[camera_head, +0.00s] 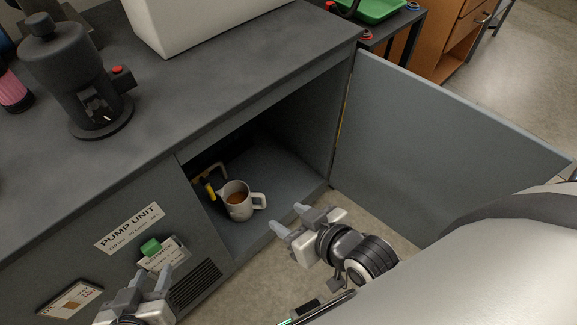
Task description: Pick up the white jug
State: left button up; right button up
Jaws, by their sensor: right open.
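The white jug (239,202) stands upright on the floor of an open grey cabinet (290,165), near its front left. It has brown contents, and its handle points right. My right gripper (286,219) is open and empty just outside the cabinet opening, to the right of and a little below the jug, its fingers pointing left toward it. It is apart from the jug. My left gripper (152,280) is at the lower left in front of the cabinet's front panel, its two fingers pointing up and spread apart, with nothing between them.
A yellow and black object (209,179) is just left of the jug inside the cabinet. The cabinet door (440,150) stands wide open to the right. A green button (150,246) is on the front panel. A dark machine (75,75) and a white box (200,20) stand on the countertop.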

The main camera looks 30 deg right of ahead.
aim_at(236, 196)
jog(key=z, duration=0.25)
jog(key=k, duration=0.5)
jog(key=u, duration=0.5)
jog(key=i, duration=0.6)
jog(key=u, duration=1.25)
jog(key=k, duration=0.8)
jog(key=z, duration=1.35)
jog(key=i, duration=0.5)
jog(key=z, duration=0.05)
